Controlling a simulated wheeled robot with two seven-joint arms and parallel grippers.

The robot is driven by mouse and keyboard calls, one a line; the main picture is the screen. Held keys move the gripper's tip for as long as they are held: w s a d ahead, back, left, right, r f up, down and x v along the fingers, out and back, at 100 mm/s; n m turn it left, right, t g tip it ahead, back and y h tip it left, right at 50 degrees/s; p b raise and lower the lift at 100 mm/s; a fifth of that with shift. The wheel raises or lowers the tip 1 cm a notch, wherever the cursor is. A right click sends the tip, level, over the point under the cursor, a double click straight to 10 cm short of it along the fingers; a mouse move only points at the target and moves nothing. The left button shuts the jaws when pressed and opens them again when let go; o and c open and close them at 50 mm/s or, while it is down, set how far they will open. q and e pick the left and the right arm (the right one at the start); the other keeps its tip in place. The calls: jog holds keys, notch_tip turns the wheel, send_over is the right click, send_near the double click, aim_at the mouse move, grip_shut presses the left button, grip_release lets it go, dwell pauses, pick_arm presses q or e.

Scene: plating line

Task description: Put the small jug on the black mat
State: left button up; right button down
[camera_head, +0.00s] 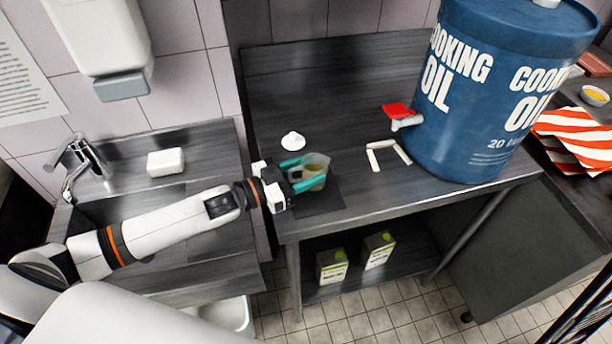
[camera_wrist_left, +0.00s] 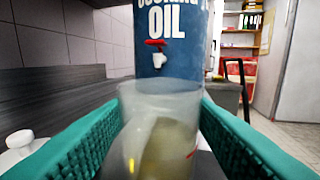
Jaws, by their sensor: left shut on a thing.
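The small jug (camera_head: 314,170) is a clear cup with yellowish liquid inside. My left gripper (camera_head: 304,174) has its teal fingers shut on it. In the left wrist view the jug (camera_wrist_left: 160,135) stands upright between the two fingers (camera_wrist_left: 160,130), its handle toward the camera. The black mat (camera_head: 319,201) lies on the metal counter near its front left corner. The jug is over or at the mat's back part; I cannot tell whether its base touches the mat. My right gripper is not in view.
A blue cooking oil drum (camera_head: 483,100) with a red tap (camera_head: 398,112) stands at the right of the counter. A sink with a white block (camera_head: 165,161) is at left.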

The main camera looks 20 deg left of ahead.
pick_arm(q)
notch_tip(320, 180, down, 2)
jog(key=shift+f, duration=0.15)
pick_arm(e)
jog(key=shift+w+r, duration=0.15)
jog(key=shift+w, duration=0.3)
pick_arm(q)
jog(key=shift+f, duration=0.2)
jog(key=o, duration=1.1)
jog(key=shift+r, duration=0.1)
